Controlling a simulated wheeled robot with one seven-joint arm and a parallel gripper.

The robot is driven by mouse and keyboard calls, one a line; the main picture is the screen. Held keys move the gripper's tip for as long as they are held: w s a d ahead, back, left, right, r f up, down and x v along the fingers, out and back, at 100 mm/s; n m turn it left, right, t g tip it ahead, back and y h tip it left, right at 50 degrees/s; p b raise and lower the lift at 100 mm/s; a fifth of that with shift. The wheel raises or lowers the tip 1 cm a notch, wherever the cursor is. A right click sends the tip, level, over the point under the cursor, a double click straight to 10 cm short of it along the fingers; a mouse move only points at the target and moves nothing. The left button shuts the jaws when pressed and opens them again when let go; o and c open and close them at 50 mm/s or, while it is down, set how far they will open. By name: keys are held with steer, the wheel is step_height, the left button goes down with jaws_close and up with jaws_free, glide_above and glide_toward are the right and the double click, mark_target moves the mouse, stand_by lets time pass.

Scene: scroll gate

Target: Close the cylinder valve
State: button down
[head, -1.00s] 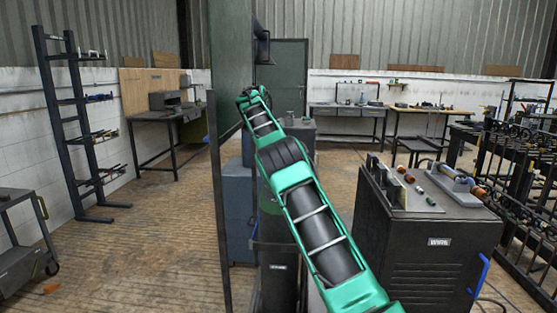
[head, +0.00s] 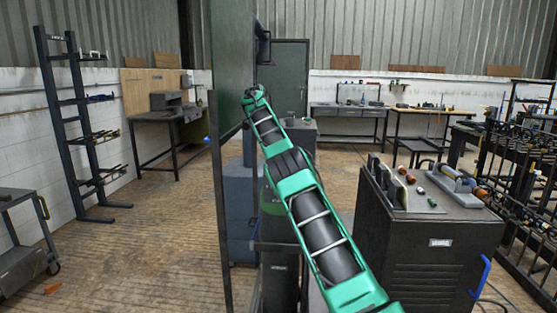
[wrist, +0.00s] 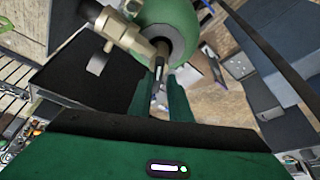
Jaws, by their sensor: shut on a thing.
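The green gas cylinder (head: 272,207) stands below my arm in the head view, partly hidden by the arm. In the wrist view its rounded green top (wrist: 172,18) shows at the top, with a brass-coloured valve (wrist: 122,32) on it. My gripper (wrist: 160,84) is shut on a narrow grey part of the valve between its two green fingers. The fingers hide part of what they hold. In the head view my gripper is at the far end of the arm by the dark green panel, and its fingers cannot be made out.
A dark green panel (head: 232,62) and a thin dark post (head: 219,220) stand close left of my arm. A black cabinet (head: 430,255) with tools on top stands close on the right. Open wooden floor (head: 150,250) lies to the left.

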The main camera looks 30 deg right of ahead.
steer(key=c, duration=1.8)
jaws_free()
steer(key=shift+w+a+r, duration=0.1)
steer(key=shift+w+r, duration=0.05)
steer(key=shift+w, duration=0.1)
steer(key=shift+s, duration=0.1)
steer(key=o, duration=0.9)
steer(key=shift+s+d, duration=0.1)
steer(key=shift+d, duration=0.2)
steer(key=shift+o, duration=0.5)
steer(key=d+n, duration=0.1)
steer(key=s+d+r+n, duration=0.1)
steer(key=s+d+r+n+t+y, duration=0.1)
steer(key=d+n, duration=0.1)
steer(key=s+a+r+n+t+y, duration=0.35)
steer(key=r+n, duration=0.35)
steer(key=n, duration=0.7)
steer(key=x, duration=1)
steer(key=shift+w+a+f, duration=0.1)
steer(key=shift+w, duration=0.25)
steer(key=shift+h, duration=0.25)
steer(key=c, duration=1)
